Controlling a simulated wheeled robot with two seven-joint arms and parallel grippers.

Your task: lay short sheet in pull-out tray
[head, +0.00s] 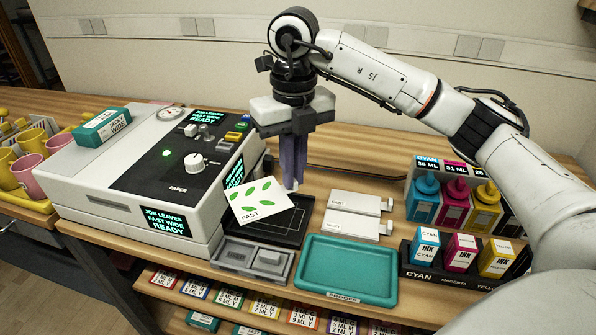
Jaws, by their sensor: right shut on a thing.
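The short sheet (252,199) is white with green leaf shapes and the word FAST. My right gripper (291,186) is shut on its right edge and holds it tilted above the tray. The black pull-out tray (290,226) sticks out from the right side of the white printer. The sheet hides the tray's left part. I cannot tell whether the sheet touches the tray. My left gripper is not in view.
The white printer (120,185) stands left of the tray. A grey divided holder (228,256) and an empty teal tray (345,268) lie in front. Two white labelled blocks (352,203) lie to the right. Ink bottles (455,202) and ink boxes (460,252) stand further right.

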